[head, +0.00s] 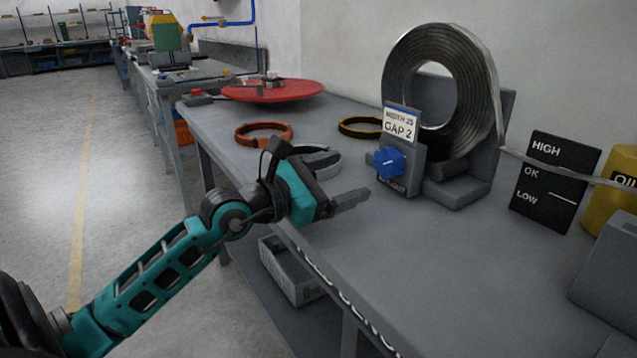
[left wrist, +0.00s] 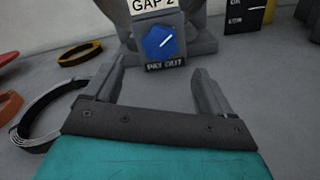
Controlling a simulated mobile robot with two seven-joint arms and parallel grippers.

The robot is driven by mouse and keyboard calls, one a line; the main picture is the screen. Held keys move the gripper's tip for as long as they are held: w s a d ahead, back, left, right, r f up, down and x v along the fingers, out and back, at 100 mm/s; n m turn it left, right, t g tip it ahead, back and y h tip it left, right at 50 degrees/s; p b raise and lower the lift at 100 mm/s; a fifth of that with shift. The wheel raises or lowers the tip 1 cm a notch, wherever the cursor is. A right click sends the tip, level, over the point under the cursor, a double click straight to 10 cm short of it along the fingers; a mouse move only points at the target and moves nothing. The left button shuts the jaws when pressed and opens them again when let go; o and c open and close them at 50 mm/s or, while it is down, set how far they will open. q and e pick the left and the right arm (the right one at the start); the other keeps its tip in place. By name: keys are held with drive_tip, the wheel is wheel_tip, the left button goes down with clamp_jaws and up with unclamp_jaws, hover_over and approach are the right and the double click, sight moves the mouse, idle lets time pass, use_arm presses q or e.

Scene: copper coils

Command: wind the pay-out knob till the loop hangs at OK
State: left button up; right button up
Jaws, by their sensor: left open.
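The blue pay-out knob (head: 389,162) sits on the front of a grey housing (head: 414,170) below a "GAP 2" label. It also shows in the left wrist view (left wrist: 161,43), above the words PAY OUT, its white mark slanting up to the right. My left gripper (head: 350,187) is open and empty, short of the knob; in the wrist view its fingers (left wrist: 158,78) point toward it, apart from it. The steel coil (head: 476,85) stands upright behind. A white line on the board lies between OK and LOW.
A yellow drum (head: 606,205) stands right of the board, with a grey block (head: 610,265) in front. Orange (head: 264,134), yellow-black (head: 359,127) and grey bands lie left on the grey bench (head: 400,270), near a red disc (head: 272,92). The bench front is clear.

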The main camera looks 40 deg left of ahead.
use_arm(q)
drive_tip(key=v, duration=0.3)
drive_tip(key=shift+s+a, duration=0.1)
drive_tip(key=shift+s, duration=0.25)
drive_tip(key=shift+s+a, duration=0.1)
drive_tip(key=shift+s, duration=0.2)
